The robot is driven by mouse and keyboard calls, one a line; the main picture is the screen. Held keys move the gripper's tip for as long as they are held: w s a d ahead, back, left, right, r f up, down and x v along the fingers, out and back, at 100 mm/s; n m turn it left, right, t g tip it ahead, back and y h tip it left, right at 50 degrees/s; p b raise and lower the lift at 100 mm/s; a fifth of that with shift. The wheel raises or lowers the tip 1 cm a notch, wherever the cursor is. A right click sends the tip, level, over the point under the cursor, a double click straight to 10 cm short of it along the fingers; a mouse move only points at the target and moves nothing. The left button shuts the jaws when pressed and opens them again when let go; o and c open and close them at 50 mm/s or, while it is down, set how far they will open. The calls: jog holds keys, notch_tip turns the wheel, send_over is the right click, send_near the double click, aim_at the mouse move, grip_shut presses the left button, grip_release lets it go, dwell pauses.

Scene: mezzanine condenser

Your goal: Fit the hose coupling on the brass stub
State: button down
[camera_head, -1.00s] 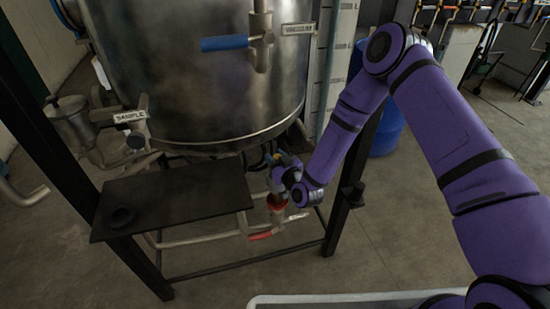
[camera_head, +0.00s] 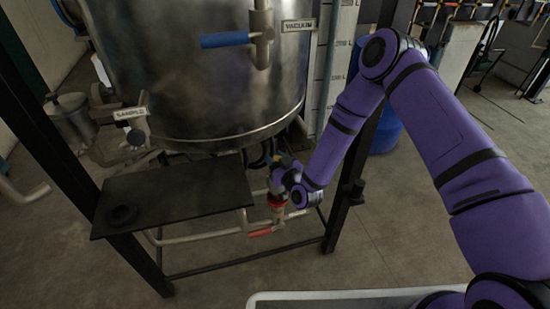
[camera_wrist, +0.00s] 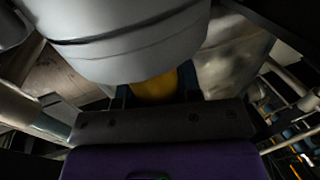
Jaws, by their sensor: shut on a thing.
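My gripper (camera_head: 279,168) is under the steel vessel, behind the right end of the dark shelf. In the wrist view its fingers (camera_wrist: 156,94) are shut on a yellow piece (camera_wrist: 155,87), which I take for the hose coupling. A large grey rounded body (camera_wrist: 130,45) hides the upper part of that piece. I cannot make out the brass stub for certain in either view, nor whether the coupling touches it. A red fitting (camera_head: 277,199) is on the pipework just below my gripper.
The steel vessel (camera_head: 200,75) hangs close above. A red-handled valve (camera_head: 260,233) and pipes lie below. A black frame leg (camera_head: 345,205) stands close right of my wrist. Open floor lies further right.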

jog(key=shift+f, duration=2.3)
jog(key=c, duration=0.7)
grip_release()
jog(key=v, duration=1.1)
jog(key=shift+w, duration=0.1)
